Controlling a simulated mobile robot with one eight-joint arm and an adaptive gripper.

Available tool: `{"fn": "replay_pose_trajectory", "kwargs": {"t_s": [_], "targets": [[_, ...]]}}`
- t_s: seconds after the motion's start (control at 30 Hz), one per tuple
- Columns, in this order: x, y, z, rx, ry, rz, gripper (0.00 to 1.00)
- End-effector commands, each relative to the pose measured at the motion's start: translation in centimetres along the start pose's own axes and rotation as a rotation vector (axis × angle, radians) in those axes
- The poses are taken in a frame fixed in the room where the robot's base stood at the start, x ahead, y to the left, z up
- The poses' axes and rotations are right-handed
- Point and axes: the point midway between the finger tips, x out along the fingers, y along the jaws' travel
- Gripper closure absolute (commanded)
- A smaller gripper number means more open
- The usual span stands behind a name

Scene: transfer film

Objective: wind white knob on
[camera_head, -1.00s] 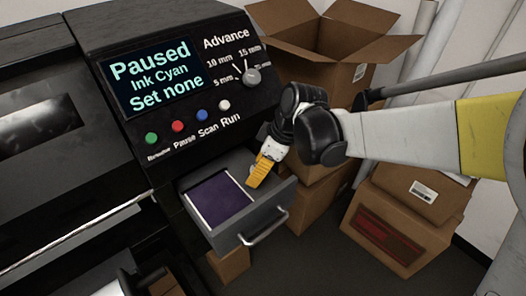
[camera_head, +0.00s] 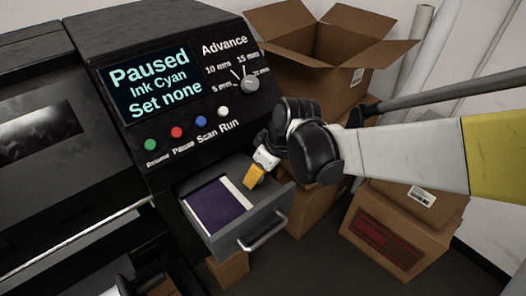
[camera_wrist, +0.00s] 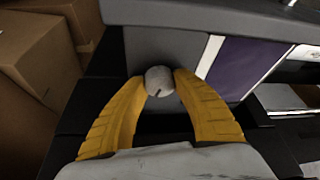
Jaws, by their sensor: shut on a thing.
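The white knob (camera_wrist: 160,80) is a small rounded piece with a dark notch. In the wrist view it sits between the yellow fingertips of my gripper (camera_wrist: 160,84), which are shut on it from both sides. In the head view my gripper (camera_head: 254,177) points down over the right part of the open grey drawer (camera_head: 262,220); the knob is hidden there. I cannot tell whether the knob is attached to anything below. The black machine's panel has a grey Advance dial (camera_head: 250,84).
A purple pad (camera_head: 217,204) with a white strip lies in the drawer, left of my gripper. Buttons, including a white Run button (camera_head: 223,112), line the panel above. An open cardboard box (camera_head: 315,75) stands behind, and a closed box (camera_head: 390,240) is at right.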

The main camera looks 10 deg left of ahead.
Motion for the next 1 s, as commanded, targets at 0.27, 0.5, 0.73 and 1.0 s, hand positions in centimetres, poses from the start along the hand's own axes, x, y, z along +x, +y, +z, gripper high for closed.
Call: {"fn": "replay_pose_trajectory", "kwargs": {"t_s": [0.27,0.5,0.73,1.0], "targets": [[0.01,-0.18,0.01,0.238,-0.002,0.100,0.97],[0.04,-0.18,0.01,0.449,-0.002,0.187,0.97],[0.07,-0.19,-0.02,0.649,-0.002,0.271,0.97],[0.07,-0.16,-0.01,0.862,-0.002,0.359,0.97]]}}
